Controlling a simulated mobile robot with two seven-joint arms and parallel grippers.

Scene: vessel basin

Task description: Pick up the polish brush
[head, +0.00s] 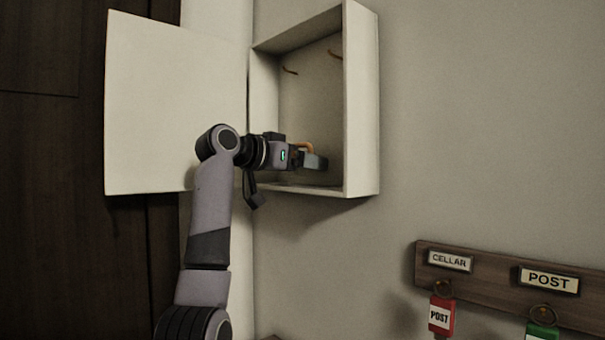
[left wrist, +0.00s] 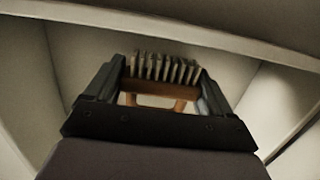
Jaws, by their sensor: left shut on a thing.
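The polish brush (left wrist: 162,88) shows in the left wrist view as a brown wooden body with a row of pale grey bristles on top. My left gripper (left wrist: 160,76) is shut on it, with one finger at each end of the wood. In the head view, my left gripper (head: 314,160) reaches inside the open white wall cabinet (head: 361,100), near its floor. An orange-brown piece (head: 305,146) shows at the fingers there, and the rest of the brush is hidden or too small to make out. My right gripper is not in view.
The cabinet door (head: 175,100) stands open to the left, behind my left arm. Small hooks (head: 290,71) are on the cabinet's back wall. At the lower right, a wooden key rack (head: 490,285) holds a red tag (head: 441,316) and a green tag (head: 543,331).

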